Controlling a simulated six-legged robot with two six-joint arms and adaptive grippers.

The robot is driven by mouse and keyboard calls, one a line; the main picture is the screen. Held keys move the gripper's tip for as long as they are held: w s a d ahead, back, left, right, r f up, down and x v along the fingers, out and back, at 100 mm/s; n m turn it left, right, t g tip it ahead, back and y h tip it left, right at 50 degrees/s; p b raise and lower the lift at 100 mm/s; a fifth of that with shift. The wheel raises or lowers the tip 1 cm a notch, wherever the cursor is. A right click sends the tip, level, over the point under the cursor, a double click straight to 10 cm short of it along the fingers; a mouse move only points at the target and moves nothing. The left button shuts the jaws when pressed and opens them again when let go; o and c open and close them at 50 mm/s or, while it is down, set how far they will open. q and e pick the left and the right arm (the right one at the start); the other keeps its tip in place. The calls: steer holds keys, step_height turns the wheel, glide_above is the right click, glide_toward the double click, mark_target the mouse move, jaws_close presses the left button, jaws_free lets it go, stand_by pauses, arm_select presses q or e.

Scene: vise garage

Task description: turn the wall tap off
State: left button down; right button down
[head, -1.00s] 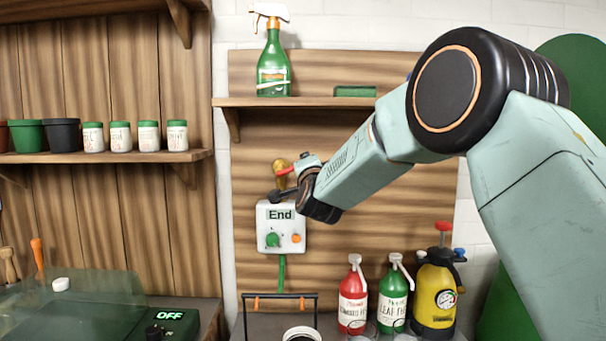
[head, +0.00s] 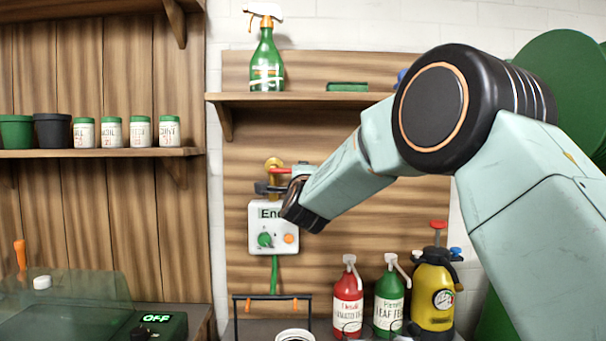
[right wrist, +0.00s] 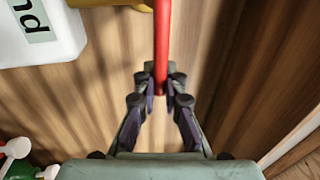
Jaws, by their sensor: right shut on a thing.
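The wall tap (head: 273,166) is brass and sits on the wooden wall panel above a white box. Its red lever (head: 281,170) lies about level in the head view. In the right wrist view the red lever (right wrist: 162,35) runs straight down between my fingers. My right gripper (right wrist: 162,82) is shut on the lever near its end. In the head view my right gripper (head: 265,188) is partly hidden by its own wrist. The tap's brass body shows only as an edge at the top of the wrist view. My left gripper is not in view.
The white box (head: 260,245) labelled "End", with a green knob and an orange button, hangs just below the tap. A shelf (head: 300,99) with a spray bottle (head: 267,62) is above. Red and green bottles and a yellow sprayer (head: 432,290) stand below right.

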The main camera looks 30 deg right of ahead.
steer(key=shift+f, duration=0.35)
steer(key=c, duration=1.8)
jaws_free()
steer(key=o, duration=0.4)
steer(key=shift+s+r, duration=0.1)
steer(key=shift+r, duration=0.15)
steer(key=v, duration=1.2)
